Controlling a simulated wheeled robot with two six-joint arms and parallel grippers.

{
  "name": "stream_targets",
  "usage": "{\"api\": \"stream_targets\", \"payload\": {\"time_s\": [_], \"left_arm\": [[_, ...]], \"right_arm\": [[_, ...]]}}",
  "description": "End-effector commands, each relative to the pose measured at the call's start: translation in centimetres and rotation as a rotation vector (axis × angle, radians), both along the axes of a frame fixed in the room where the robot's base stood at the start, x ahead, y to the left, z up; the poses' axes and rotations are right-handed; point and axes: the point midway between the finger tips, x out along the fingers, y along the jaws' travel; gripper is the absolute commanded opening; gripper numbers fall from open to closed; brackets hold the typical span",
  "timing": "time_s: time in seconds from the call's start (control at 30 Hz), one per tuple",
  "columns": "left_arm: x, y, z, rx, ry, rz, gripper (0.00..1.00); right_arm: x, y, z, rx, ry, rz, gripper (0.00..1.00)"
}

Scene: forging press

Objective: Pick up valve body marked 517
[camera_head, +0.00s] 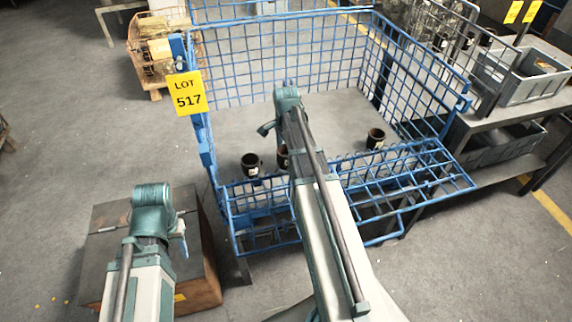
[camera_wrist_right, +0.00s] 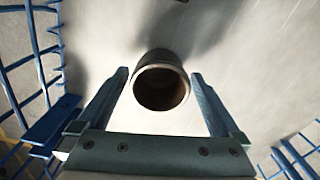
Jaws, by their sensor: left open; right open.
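A blue mesh crate (camera_head: 215,190) with a yellow LOT 517 sign (camera_head: 188,93) holds three dark, cup-like valve bodies. One valve body (camera_head: 251,165) stands at the left, another (camera_head: 282,157) is partly hidden by my right arm, and one (camera_head: 375,139) stands at the right. Small pale labels on them are too small to read. In the right wrist view, my right gripper (camera_wrist_right: 160,90) is open, with a round valve body (camera_wrist_right: 161,84) between and slightly beyond its fingers. Contact cannot be made out.
The crate's mesh walls and lowered front flap (camera_head: 390,190) surround the valve bodies. A brown box (camera_head: 105,235) stands beneath my left arm. A grey bin (camera_head: 520,78) sits on a bench at the right. A pallet with an orange-framed basket (camera_head: 150,60) stands behind left.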

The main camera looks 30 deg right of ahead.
Motion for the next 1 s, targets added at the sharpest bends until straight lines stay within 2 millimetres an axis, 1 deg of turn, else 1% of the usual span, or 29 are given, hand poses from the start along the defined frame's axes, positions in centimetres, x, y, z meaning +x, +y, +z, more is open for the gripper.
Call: {"api": "stream_targets", "payload": {"time_s": [0.2,0.27,0.3,0.67,0.7,0.77,1.0], "left_arm": [[0.00,0.01,0.04,0.000,0.000,0.000,0.45],[0.00,0.00,0.04,0.000,0.000,0.000,0.45],[0.00,0.00,0.04,0.000,0.000,0.000,0.45],[0.00,0.00,0.04,0.000,0.000,0.000,0.45],[0.00,0.00,0.04,0.000,0.000,0.000,0.45],[0.00,0.00,0.04,0.000,0.000,0.000,0.45],[0.00,0.00,0.05,0.000,0.000,0.000,0.45]], "right_arm": [[0.00,0.00,0.04,0.000,0.000,0.000,1.00],[0.00,0.00,0.04,0.000,0.000,0.000,0.89],[0.00,0.00,0.04,0.000,0.000,0.000,0.82],[0.00,0.01,0.04,0.000,0.000,0.000,0.17],[0.00,0.01,0.04,0.000,0.000,0.000,0.10],[0.00,0.01,0.04,0.000,0.000,0.000,0.00],[0.00,0.01,0.05,0.000,0.000,0.000,0.00]]}}
